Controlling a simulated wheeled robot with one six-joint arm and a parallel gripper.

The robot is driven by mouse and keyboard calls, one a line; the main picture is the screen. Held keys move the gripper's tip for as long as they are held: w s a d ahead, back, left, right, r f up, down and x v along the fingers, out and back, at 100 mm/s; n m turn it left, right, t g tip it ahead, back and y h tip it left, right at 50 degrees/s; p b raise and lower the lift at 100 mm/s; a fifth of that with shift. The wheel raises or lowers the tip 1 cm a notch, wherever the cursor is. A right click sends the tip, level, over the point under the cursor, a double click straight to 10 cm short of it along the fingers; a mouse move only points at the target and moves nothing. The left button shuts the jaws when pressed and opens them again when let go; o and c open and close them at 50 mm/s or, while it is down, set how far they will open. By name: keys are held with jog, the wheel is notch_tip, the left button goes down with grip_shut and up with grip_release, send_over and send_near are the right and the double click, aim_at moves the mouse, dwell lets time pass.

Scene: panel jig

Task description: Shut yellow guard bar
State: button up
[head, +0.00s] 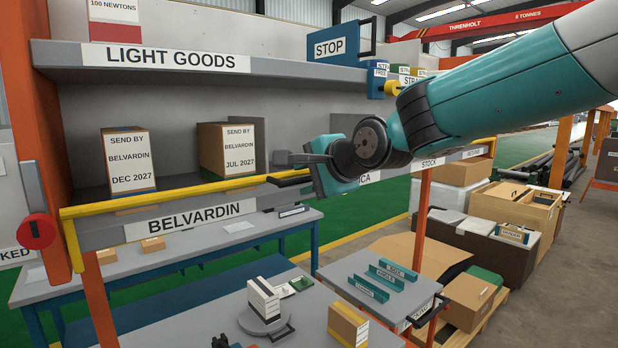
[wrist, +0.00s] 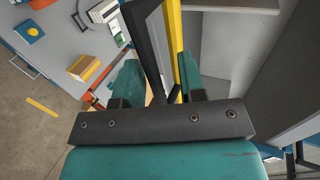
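The yellow guard bar (head: 180,194) runs along the front of the lower shelf bay, just above the BELVARDIN lip. Its left end bends down near the orange post. I cannot tell whether the fingers touch either.
Two cartons, one of them a brown box (head: 226,149), stand on the lower shelf behind the bar. The LIGHT GOODS shelf (head: 270,68) is above, with a blue STOP box (head: 341,42). Green floor is open behind.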

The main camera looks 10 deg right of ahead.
jog(key=shift+s, duration=0.1)
jog(key=b+v, duration=1.1)
jog(key=v, duration=0.4)
jog(key=shift+f, duration=0.2)
jog(key=shift+b+v, duration=1.25)
jog(key=shift+b, duration=0.45)
jog(key=shift+r, duration=0.2)
